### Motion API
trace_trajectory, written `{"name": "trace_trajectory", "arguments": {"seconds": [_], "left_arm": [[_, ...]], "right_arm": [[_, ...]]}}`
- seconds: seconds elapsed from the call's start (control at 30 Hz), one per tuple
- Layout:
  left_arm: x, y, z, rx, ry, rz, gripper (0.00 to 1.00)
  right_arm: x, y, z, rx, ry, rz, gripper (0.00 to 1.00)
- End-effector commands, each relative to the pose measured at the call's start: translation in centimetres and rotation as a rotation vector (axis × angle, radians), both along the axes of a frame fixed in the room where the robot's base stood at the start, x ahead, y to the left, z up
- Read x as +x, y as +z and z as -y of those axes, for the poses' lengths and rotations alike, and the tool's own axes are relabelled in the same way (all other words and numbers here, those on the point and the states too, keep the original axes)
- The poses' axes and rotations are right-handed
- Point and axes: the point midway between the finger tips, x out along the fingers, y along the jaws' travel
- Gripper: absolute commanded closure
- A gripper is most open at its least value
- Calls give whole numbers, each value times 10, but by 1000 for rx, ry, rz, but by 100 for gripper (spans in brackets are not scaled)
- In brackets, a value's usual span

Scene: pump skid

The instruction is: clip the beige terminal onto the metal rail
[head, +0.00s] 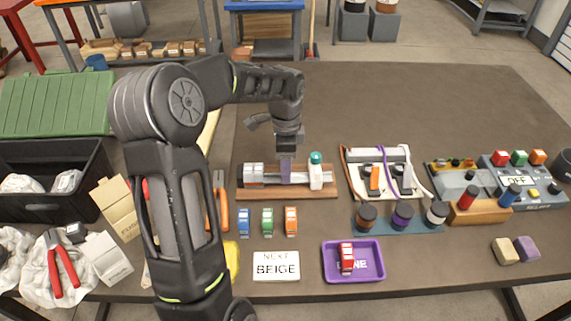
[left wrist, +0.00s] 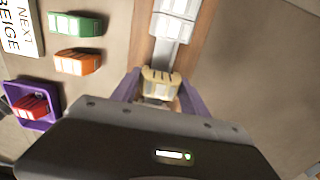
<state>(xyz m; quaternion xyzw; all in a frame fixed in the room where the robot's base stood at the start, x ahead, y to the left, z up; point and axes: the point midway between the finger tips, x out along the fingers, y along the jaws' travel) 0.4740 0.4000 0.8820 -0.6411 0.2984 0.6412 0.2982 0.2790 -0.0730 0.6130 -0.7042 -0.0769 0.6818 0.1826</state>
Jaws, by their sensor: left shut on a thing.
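The beige terminal (left wrist: 160,82) is between the purple fingers of my left gripper (left wrist: 158,95), seen in the left wrist view. The gripper is shut on it. In the head view my left gripper (head: 287,168) points down over the middle of the metal rail (head: 300,178), which lies on a wooden board (head: 265,192). The rail also shows in the left wrist view (left wrist: 164,52), running up from the terminal. I cannot tell whether the terminal touches the rail or is seated. My right gripper is not in view.
Light grey blocks (head: 253,175) sit at the rail's left end; a white block with a teal top (head: 316,172) is at its right. Blue (head: 243,222), green (head: 267,221) and orange (head: 291,221) terminals stand in front. A "NEXT BEIGE" card (head: 276,266) and purple tray (head: 354,274) lie nearer.

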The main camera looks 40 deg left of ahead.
Motion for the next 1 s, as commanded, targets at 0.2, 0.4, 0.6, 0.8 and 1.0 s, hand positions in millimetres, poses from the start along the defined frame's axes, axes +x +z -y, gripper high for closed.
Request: {"name": "trace_trajectory", "arguments": {"seconds": [0.2, 0.4, 0.6, 0.8, 1.0], "left_arm": [[0, -4, 0, 0, 0, 0, 87], [0, -7, 0, 0, 0, 0, 87], [0, -10, 0, 0, 0, 0, 87], [0, -13, 0, 0, 0, 0, 87], [0, -16, 0, 0, -1, 0, 87]], "right_arm": [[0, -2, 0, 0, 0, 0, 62], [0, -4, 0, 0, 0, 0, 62], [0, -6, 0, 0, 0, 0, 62], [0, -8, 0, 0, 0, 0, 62], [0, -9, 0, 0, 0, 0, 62]]}}
